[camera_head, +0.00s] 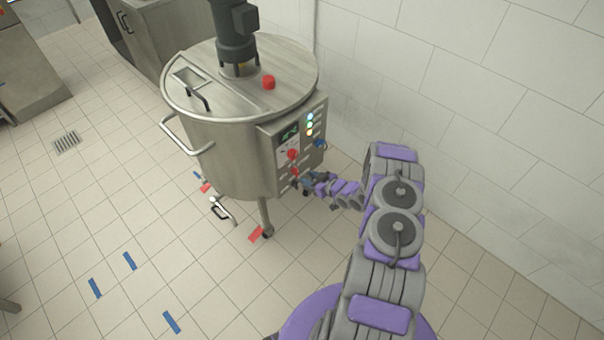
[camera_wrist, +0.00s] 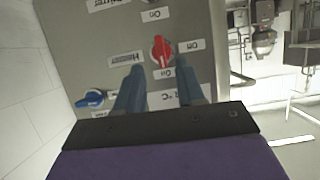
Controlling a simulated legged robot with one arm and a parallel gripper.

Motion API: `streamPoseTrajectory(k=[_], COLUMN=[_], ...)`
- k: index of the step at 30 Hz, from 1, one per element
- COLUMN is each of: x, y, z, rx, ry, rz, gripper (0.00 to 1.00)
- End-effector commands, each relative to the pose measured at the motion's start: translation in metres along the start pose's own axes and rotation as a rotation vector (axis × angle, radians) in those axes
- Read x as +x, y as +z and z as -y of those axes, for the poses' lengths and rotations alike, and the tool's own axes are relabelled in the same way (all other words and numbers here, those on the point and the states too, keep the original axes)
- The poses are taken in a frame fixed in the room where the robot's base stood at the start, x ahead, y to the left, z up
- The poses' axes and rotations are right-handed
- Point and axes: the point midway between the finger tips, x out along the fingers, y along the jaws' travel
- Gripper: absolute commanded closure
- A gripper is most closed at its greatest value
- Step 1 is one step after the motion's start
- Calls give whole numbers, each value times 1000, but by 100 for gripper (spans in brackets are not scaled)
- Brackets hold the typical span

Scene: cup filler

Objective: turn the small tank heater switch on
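The small tank (camera_head: 235,130) is a round steel vessel with a control box (camera_head: 279,167) on its right side. The box carries an upper red knob (camera_head: 292,154) and a lower red one (camera_head: 295,172). In the wrist view, upside down, a red switch (camera_wrist: 160,50) stands on the grey panel (camera_wrist: 88,40), among white labels reading On and Off. My gripper (camera_wrist: 161,74) is open, its two blue-grey fingers pointing at the panel, one on either side of the red switch's near end. Contact cannot be told. In the head view my gripper (camera_head: 306,180) is at the box's lower part.
A blue switch (camera_wrist: 95,98) sits left of the fingers, also seen in the head view (camera_head: 320,144). The tiled wall (camera_head: 470,110) is close on the right. Open floor lies to the left.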

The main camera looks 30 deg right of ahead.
Motion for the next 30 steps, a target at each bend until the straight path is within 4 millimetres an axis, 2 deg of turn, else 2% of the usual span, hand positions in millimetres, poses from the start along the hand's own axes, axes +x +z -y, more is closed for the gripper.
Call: streamPoseTrajectory(k=[3,9,15,20,30], x=[-29,-71,-97,-106,-106], y=[-3,-1,0,0,0], z=[-3,-3,-2,-2,-2], rx=[0,1,0,-1,-2], ry=[5,4,2,2,1], rz=[-1,1,1,1,0], gripper=[62,62,62,62,62])
